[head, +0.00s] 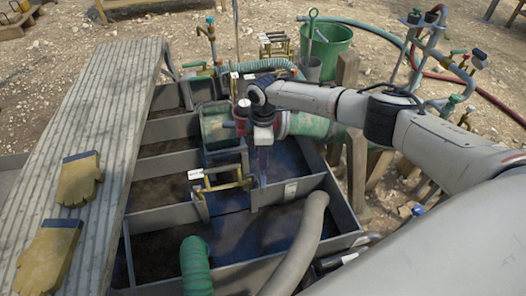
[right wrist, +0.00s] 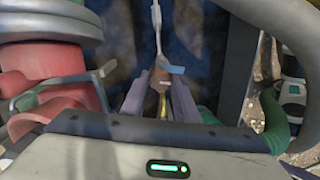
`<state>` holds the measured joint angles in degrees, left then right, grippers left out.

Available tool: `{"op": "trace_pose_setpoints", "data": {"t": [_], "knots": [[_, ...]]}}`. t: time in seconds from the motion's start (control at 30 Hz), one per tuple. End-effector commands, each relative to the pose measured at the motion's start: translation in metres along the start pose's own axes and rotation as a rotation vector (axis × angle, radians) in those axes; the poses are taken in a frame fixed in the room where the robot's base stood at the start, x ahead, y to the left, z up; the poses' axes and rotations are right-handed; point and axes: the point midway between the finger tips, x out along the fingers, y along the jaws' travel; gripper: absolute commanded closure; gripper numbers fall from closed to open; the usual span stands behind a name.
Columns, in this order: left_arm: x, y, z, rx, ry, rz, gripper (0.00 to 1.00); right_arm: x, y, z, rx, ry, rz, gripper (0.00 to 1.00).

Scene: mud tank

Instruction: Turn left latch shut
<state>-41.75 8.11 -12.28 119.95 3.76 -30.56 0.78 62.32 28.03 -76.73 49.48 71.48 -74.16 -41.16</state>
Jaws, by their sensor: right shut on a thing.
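My right gripper (head: 263,183) points down into the tank, beside the red fitting (head: 240,113) and the green cylinder (head: 308,125). In the right wrist view my right gripper (right wrist: 160,88) has its two fingers closed around a small brownish piece, with a thin metal lever (right wrist: 158,35) ending in a blue-grey tab just beyond. The held piece seems to be part of a latch; I cannot tell which latch, or how far it is turned. The red fitting (right wrist: 50,80) fills the left side there, with a grey lever across it. My left gripper is out of view.
The tank (head: 340,205) has several compartments, with brass-coloured handles (head: 228,183) near its middle. A grey hose (head: 300,245) and a green hose (head: 195,262) hang into the front. A plank walkway (head: 110,120) with yellow gloves (head: 78,180) lies left. A green bucket (head: 327,45) stands behind.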

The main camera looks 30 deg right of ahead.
Motion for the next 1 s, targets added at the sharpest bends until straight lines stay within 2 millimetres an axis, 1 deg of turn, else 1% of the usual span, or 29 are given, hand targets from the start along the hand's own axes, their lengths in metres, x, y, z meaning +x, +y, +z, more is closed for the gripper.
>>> {"op": "trace_pose_setpoints", "data": {"t": [0.03,0.2,0.7,1.0], "knots": [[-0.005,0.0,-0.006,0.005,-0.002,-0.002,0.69,-0.003,-0.002,-0.001,0.043,0.0,-0.006,0.95],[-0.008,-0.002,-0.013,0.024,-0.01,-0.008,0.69,-0.003,-0.002,-0.001,0.205,0.0,-0.006,0.95],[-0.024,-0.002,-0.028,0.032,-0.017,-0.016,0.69,-0.002,-0.002,-0.002,0.68,0.0,-0.005,0.95],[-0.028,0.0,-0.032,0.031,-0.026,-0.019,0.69,-0.002,-0.002,-0.002,0.961,0.0,-0.005,0.95]]}}
